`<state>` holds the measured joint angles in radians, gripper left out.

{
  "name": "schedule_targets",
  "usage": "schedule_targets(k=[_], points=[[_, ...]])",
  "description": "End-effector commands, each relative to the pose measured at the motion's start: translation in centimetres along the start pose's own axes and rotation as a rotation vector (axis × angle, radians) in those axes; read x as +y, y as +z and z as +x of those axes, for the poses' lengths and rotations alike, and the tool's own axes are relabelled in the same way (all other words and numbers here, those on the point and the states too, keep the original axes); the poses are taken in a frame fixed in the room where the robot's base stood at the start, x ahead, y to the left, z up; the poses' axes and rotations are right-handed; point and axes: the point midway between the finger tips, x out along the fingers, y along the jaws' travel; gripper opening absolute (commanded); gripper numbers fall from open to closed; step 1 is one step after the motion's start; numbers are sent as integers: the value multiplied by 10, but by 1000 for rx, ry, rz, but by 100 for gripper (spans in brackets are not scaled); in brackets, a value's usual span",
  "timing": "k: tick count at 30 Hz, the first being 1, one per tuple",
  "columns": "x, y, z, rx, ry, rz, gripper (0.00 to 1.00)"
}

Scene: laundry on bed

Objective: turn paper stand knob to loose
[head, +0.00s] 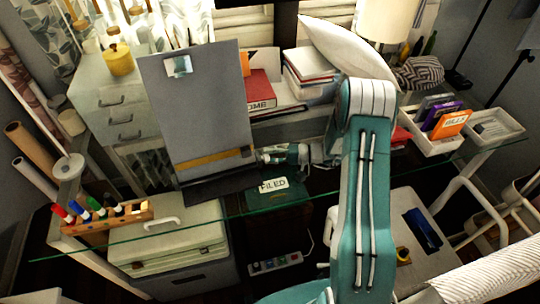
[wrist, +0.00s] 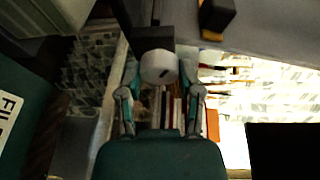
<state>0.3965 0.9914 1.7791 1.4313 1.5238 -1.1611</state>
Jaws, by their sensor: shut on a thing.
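The paper stand (head: 205,115) is a tall grey board with a white clip near its top and a tan ledge low down, on a dark base on the glass desk. My gripper (head: 266,155) reaches in from the right at the stand's lower right edge. In the wrist view, the pale round knob (wrist: 158,67) with a dark slot mark sits on a dark block. My gripper's fingers (wrist: 160,80) stand on either side of it, shut on it. In the head view the knob is hidden by the gripper.
A green box labelled FILED (head: 285,198) lies below the gripper. A wooden pen rack (head: 105,217) stands on the left of the glass desk (head: 110,240). Books (head: 262,92) and a white tray of colored boxes (head: 428,140) stand behind and to the right.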

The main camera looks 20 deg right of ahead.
Motion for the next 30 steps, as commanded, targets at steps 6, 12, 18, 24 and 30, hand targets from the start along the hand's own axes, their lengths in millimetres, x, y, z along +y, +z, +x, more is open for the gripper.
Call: schedule_targets(k=[6, 12, 18, 24, 30], points=[[6, 3, 1, 3, -26, -79, 0], [6, 3, 1, 6, -39, -118, 0], [6, 3, 1, 6, -42, -126, 0], [7, 3, 1, 6, -42, -125, 0], [6, 3, 1, 6, -42, -125, 82]])
